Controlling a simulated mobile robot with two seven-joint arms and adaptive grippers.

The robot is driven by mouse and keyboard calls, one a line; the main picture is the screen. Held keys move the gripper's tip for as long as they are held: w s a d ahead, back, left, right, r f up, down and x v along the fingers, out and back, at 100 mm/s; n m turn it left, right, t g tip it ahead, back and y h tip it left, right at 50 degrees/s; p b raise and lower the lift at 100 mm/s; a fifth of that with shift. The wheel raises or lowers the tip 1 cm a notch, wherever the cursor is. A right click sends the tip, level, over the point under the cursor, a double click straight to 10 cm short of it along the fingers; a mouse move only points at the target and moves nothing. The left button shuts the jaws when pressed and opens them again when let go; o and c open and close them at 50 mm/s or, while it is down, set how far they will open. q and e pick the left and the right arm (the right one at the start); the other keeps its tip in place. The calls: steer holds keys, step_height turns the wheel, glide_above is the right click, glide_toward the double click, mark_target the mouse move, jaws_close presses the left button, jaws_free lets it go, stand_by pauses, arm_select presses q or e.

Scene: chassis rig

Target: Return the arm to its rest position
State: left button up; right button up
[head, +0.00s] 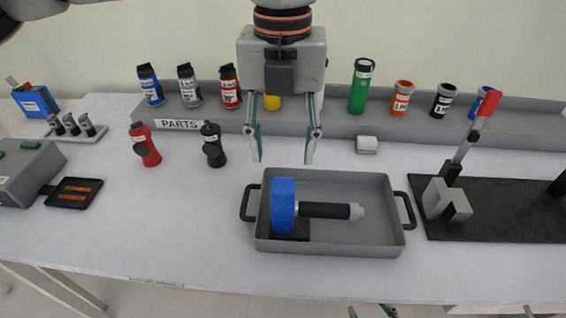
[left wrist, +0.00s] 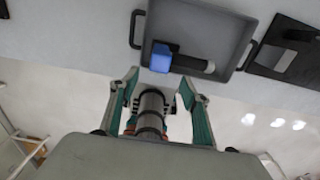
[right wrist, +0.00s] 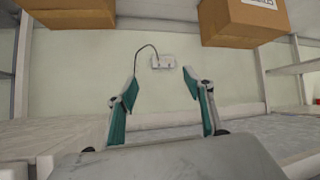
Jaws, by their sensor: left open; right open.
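My right gripper (head: 372,312) shows only as fingertips at the bottom edge, below the table front. In the right wrist view (right wrist: 160,85) it is open and empty, facing a pale wall.
Several bottles and cans stand along a grey ledge (head: 430,122) at the back. A red bottle (head: 145,145) and a black bottle (head: 213,145) stand left of the tray. A lever fixture (head: 447,198) on a dark plate stands right. Table front centre-left is clear.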

arm_select(q)
steer(key=shift+r, duration=0.55)
